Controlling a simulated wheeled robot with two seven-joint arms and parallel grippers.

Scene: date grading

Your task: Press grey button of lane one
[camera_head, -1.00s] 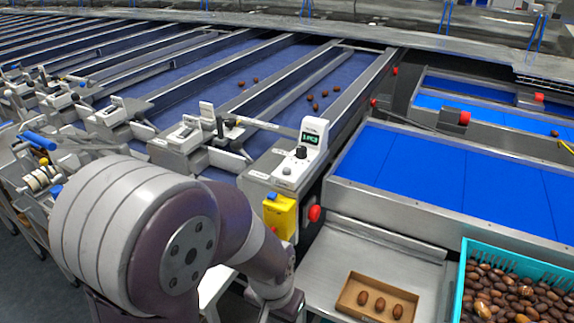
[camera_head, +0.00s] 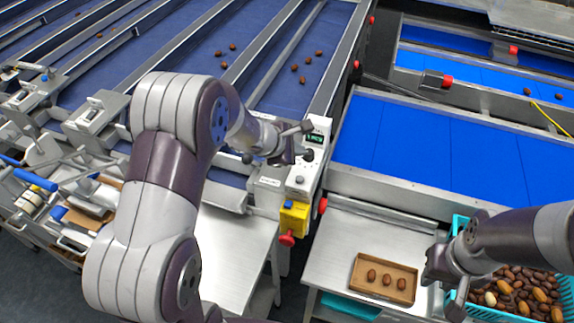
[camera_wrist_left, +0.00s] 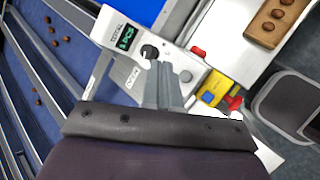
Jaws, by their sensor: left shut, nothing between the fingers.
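The control box of lane one (camera_head: 305,171) is a pale panel with a green-lit display (camera_head: 315,138), a black knob and a small grey button (camera_head: 299,180) below it. My left gripper (camera_head: 297,150) is shut and empty, over the panel near the knob. In the left wrist view, its shut fingers (camera_wrist_left: 161,66) reach over the panel beside the black knob (camera_wrist_left: 149,52). The grey button (camera_wrist_left: 185,76) shows just right of the fingers; I cannot tell the height gap. My right gripper (camera_head: 447,284) hangs by the teal crate; its finger opening is unclear.
A yellow box with a blue button and a red knob (camera_head: 293,215) sits below the panel. A cardboard tray (camera_head: 384,262) with three dates lies on the steel table. The teal crate (camera_head: 459,222) is full of dates. Blue belts (camera_head: 430,150) run at the right.

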